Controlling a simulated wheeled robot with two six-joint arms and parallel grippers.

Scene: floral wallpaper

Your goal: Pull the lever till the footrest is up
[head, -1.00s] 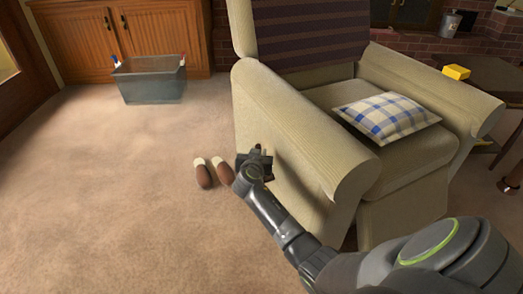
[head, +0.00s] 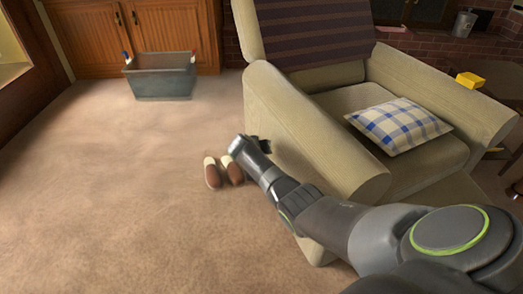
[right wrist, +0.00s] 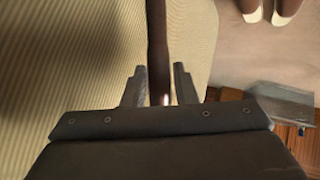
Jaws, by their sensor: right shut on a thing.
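The beige armchair (head: 290,120) stands right of centre in the head view. My right gripper (head: 262,146) is low at the outer side of its near armrest. In the right wrist view the dark brown lever (right wrist: 157,40) runs down between the two fingers of my right gripper (right wrist: 162,80), beside the striped beige upholstery. The gripper is shut on it. In the head view my gripper and arm hide the lever. The footrest (head: 452,190) at the chair's front is mostly hidden behind my right arm, so how far it is raised cannot be told. My left gripper is not in view.
Brown slippers with pale tops (head: 222,172) lie on the carpet just left of the gripper. A grey bin (head: 160,82) stands by the wooden cabinet (head: 165,35). A checked cushion (head: 397,127) lies on the seat. The carpet at left is clear.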

